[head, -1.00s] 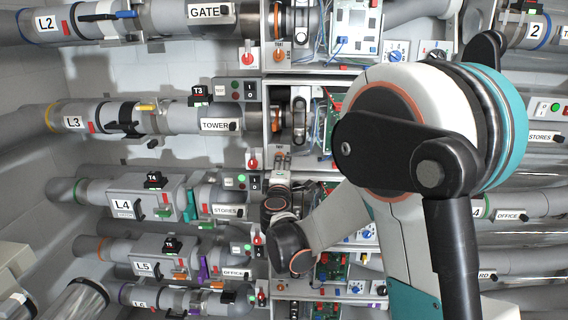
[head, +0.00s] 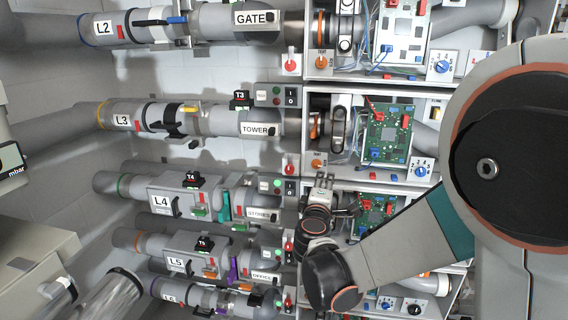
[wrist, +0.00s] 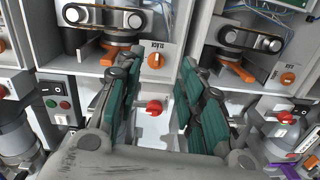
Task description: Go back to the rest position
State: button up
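My gripper (head: 321,184) shows small in the head view, at the left edge of the open cabinet bay in the L4 row. My dark wrist and pale forearm reach it from the lower right. In the wrist view my gripper (wrist: 157,62) has its two teal-padded fingers apart. No object is held between them. A red knob (wrist: 154,107) and an orange knob (wrist: 155,60) on the panel show in the gap, beyond the fingers. I cannot tell whether the fingers touch the panel.
Grey pipes run left, with labels L2 (head: 103,27), L3 (head: 122,120), L4 (head: 161,204) and L5 (head: 176,264). Cabinet bays hold a green circuit board (head: 387,132) and knobs. A grey box (head: 35,265) stands lower left. The white wall (head: 215,70) lies behind the pipes.

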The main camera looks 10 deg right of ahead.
jog(key=s+d+m+g, duration=0.3)
jog(key=s+m, duration=0.1)
jog(key=s, duration=0.4)
jog(key=s+d+m+g, duration=0.3)
jog(key=s+d+m, duration=0.1)
jog(key=s, duration=0.5)
jog(key=s+a+f+m+g+y, duration=0.1)
jog(key=s+a+f+m+y, duration=0.1)
jog(key=s, duration=0.6)
jog(key=s+a+f+m+g+y, duration=0.2)
jog(key=s+a+f+m+y, duration=0.1)
jog(key=s, duration=0.6)
jog(key=shift+s+a+f+y, duration=0.2)
jog(key=shift+a+f+y, duration=0.3)
jog(key=shift+a, duration=0.2)
